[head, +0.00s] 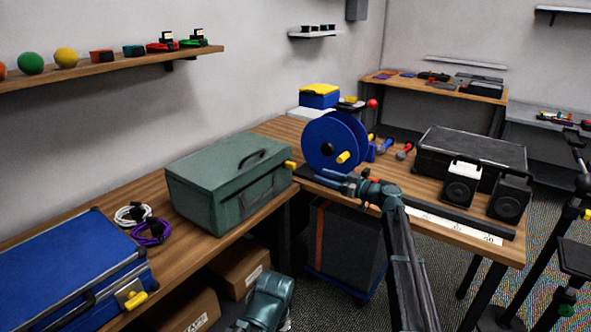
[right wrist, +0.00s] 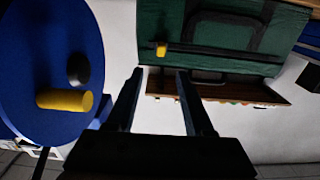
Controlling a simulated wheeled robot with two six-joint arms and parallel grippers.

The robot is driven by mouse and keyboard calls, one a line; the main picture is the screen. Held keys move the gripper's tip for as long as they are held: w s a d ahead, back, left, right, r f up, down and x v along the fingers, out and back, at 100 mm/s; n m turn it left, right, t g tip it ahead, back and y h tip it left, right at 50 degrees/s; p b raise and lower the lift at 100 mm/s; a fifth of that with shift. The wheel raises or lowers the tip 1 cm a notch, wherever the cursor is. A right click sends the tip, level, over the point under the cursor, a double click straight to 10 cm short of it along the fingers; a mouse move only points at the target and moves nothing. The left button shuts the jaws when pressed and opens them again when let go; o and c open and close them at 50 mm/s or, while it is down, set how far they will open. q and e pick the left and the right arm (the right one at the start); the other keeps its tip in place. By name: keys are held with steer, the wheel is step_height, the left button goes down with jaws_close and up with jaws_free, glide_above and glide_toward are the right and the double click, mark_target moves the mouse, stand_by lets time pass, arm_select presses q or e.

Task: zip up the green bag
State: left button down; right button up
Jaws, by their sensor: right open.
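The green bag (head: 225,185) stands on the wooden bench left of the blue reel, with a dark handle on its lid. A yellow pull (head: 290,165) sits at its right end. In the right wrist view, the bag (right wrist: 210,25) fills the upper right, and the yellow pull (right wrist: 161,49) sits at the left end of a dark strip across it. My right gripper (head: 303,178) is close to the bag's right end. Its fingers (right wrist: 157,73) are apart and empty, with the pull beyond their tips. I cannot tell how far the zip is closed. My left gripper is not in view.
The blue reel (head: 325,138) with a yellow knob stands right behind my right gripper. Purple cable (head: 151,233) and white cable (head: 130,214) coils and a blue case (head: 65,275) lie left of the bag. A black case (head: 470,160) and speakers (head: 462,185) are at right.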

mark_target(295, 167)
steer(key=x, duration=1.3)
steer(key=shift+w+a, duration=0.2)
steer(key=shift+a, duration=0.2)
jaws_close()
stand_by(0.8)
